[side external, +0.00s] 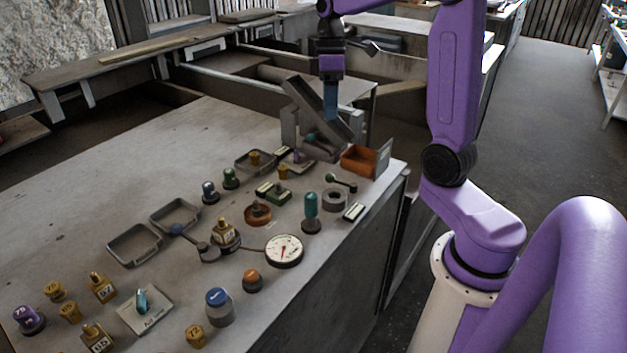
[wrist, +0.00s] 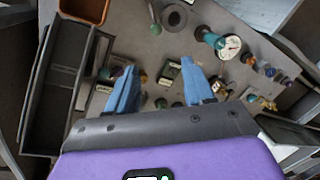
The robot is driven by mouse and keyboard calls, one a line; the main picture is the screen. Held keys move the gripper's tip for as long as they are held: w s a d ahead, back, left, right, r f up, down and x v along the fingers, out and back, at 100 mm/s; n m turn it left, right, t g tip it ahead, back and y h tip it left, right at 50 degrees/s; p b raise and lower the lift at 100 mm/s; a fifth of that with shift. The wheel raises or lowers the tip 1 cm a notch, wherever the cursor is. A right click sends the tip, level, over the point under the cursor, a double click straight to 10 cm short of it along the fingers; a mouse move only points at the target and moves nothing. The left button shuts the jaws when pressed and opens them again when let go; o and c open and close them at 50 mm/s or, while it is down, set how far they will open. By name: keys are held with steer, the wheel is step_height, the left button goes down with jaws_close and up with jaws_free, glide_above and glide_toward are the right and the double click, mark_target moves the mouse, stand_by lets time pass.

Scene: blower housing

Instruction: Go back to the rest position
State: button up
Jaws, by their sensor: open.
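My gripper (side external: 330,104) is purple and black with blue fingers and points down over the far end of the grey worktable (side external: 85,215). It is raised above the small parts, by a grey sloped stand (side external: 318,108). How far it is from the stand is hard to tell. In the wrist view, the two blue fingers of my gripper (wrist: 160,86) are spread apart with nothing held between them. Table parts show below and beyond them.
An orange bin (side external: 358,160) stands at the table's far right corner. A white dial gauge (side external: 284,251), two grey trays (side external: 134,245) and several knobs and numbered brass pieces (side external: 102,287) cover the table. The table's left side is mostly clear.

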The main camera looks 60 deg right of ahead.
steer(key=s+a+f+n+t+h, duration=0.15)
steer(key=s+a+f+n, duration=0.25)
steer(key=s+a, duration=1.15)
steer(key=s+a+f+n, duration=0.1)
steer(key=s+f, duration=0.1)
steer(key=s, duration=0.5)
steer(key=shift+s+a+f+n, duration=0.15)
steer(key=shift+s+f+n, duration=0.05)
steer(key=shift+f+n, duration=0.1)
